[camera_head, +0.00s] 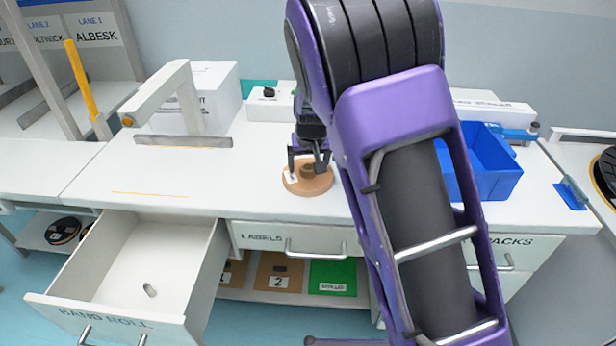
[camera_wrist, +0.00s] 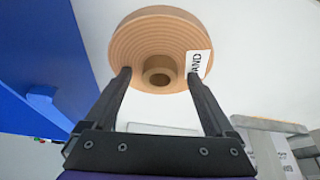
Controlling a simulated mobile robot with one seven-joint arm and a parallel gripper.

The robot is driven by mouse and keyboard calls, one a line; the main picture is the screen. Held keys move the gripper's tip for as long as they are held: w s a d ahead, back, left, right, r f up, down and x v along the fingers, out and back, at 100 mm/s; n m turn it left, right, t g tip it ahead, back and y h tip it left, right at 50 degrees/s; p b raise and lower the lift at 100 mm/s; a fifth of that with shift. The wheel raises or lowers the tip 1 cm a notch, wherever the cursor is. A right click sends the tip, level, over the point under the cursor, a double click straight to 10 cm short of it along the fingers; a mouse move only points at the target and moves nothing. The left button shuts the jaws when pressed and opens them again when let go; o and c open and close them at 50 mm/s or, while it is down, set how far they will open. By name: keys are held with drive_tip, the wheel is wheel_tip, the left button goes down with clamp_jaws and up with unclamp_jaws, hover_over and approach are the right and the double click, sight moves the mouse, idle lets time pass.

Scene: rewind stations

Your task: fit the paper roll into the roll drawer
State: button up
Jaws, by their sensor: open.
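The paper roll (camera_head: 318,189) is a flat tan disc with a raised hollow core, lying on the white bench. In the wrist view the roll (camera_wrist: 158,22) shows its concentric rings, the core and a white label reading "AND", partly hidden by a finger. My gripper (camera_head: 309,165) points down over the roll. Its open fingers (camera_wrist: 159,76) stand on either side of the core, apart from it; I cannot tell whether the tips touch the disc. The roll drawer (camera_head: 120,262), marked "BAND ROLL", is pulled open at the lower left, empty except for a small peg on its floor.
A blue bin (camera_head: 492,165) stands on the bench to the right, partly behind my arm. A grey-white arched stand (camera_head: 170,95) and a white box (camera_head: 212,92) are at the back left. The "LABELS" drawer (camera_head: 262,238) is shut. The bench left of the roll is mostly clear.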

clamp_jaws()
drive_tip(key=shift+r, duration=0.1)
idle(0.3)
wheel_tip(320, 180, up, 18)
drive_tip(key=p, duration=0.3)
